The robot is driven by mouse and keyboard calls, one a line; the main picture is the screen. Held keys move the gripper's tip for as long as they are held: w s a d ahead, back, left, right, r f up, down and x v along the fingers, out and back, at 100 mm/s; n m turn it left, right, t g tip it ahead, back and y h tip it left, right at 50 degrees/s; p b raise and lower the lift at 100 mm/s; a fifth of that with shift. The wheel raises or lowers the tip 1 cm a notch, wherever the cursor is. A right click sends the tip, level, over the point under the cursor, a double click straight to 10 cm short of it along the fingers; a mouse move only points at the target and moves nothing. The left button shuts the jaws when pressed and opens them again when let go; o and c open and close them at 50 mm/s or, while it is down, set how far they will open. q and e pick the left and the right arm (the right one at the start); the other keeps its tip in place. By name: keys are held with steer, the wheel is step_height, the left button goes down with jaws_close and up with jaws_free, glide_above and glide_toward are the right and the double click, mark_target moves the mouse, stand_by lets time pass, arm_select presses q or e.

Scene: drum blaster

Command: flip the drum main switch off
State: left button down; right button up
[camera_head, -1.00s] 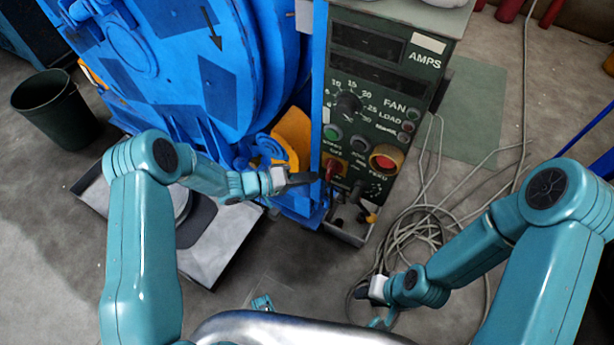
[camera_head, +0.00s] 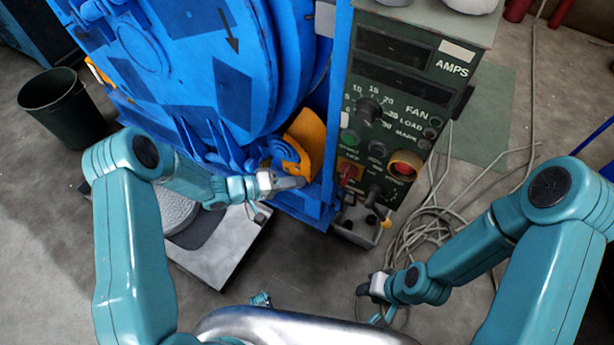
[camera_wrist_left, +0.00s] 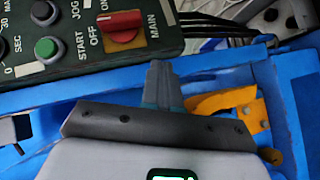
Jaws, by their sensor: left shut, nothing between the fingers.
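The drum main switch is a red knob (camera_head: 350,172) on the lower left of the dark green control panel (camera_head: 385,95). In the left wrist view the red knob (camera_wrist_left: 118,22) shows close up, with OFF, ON and MAIN lettering around it; which setting it points to is hard to tell. My left gripper (camera_head: 298,183) is shut and empty, left of the panel, in front of the blue frame. In the left wrist view its closed fingertips (camera_wrist_left: 160,75) are below and right of the knob, apart from it. My right gripper (camera_head: 370,288) is low at the right; its jaws are too small to read.
The blue drum machine (camera_head: 190,60) fills the upper left, with an orange part (camera_head: 308,140) beside the left gripper. A green button (camera_wrist_left: 47,48) sits left of the switch. An orange-red button (camera_head: 405,165) is right of it. Loose cables (camera_head: 430,235) lie on the floor.

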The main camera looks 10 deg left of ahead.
arm_select(q)
steer(key=shift+f+v, duration=0.2)
steer(key=shift+v, duration=0.55)
steer(key=shift+f+v, duration=0.15)
steer(key=shift+v, duration=0.6)
steer(key=shift+f+v, duration=0.2)
steer(key=shift+v, duration=0.55)
steer(key=shift+a, duration=0.15)
steer(key=s+d+r+n+y, duration=0.2)
steer(key=d+n, duration=0.1)
steer(key=d, duration=0.5)
steer(key=s+a+f+m+g+y, duration=0.1)
steer(key=s+a+f+g+y, duration=0.25)
steer(key=s, duration=0.65)
steer(key=s+a+f+m+g+y, duration=0.1)
steer(key=s+f+g+y, duration=0.25)
steer(key=s+f, duration=0.45)
step_height(320, 180, up, 17)
steer(key=s+m+p, duration=0.1)
steer(key=p, duration=1.3)
steer(key=shift+s+y+p, duration=0.3)
steer(key=shift+s, duration=0.1)
